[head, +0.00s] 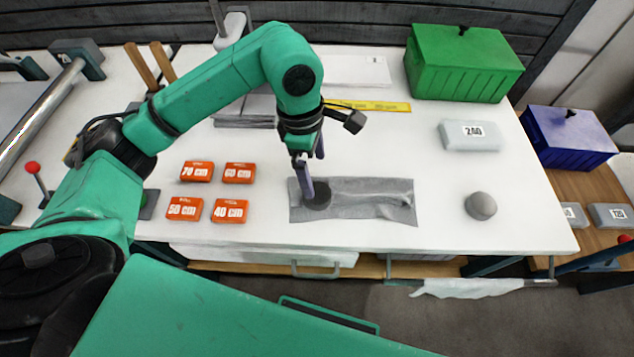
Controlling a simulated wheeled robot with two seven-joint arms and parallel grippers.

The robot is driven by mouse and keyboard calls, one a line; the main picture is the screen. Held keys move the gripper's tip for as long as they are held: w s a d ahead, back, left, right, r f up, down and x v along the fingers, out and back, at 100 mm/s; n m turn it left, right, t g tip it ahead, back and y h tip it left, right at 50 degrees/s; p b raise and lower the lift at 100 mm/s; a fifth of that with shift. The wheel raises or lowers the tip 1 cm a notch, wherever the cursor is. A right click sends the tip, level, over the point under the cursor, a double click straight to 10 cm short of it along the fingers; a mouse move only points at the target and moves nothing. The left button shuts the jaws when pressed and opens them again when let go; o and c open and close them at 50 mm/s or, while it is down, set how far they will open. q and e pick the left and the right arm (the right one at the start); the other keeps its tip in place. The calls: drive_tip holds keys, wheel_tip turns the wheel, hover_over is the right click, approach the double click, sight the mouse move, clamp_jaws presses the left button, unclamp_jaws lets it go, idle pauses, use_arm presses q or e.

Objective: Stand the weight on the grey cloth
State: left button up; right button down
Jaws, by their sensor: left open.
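The grey cloth (360,189) lies flat on the white table, wrinkled toward its right end. A dark round weight (318,196) stands upright on the left part of the cloth. My left gripper (313,178) is over the weight with its purple fingers pointing down. It is open; one fingertip overlaps the weight in the picture, and I cannot tell whether they touch. My right gripper is not in view.
Several orange boxes (184,209) lie left of the cloth. A green box (463,63) and yellow ruler (385,106) are behind. The table's front edge is close to the cloth.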

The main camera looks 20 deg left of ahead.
use_arm(q)
drive_tip(key=r, duration=0.5)
drive_tip(key=shift+a+r, duration=0.25)
drive_tip(key=shift+a, duration=0.05)
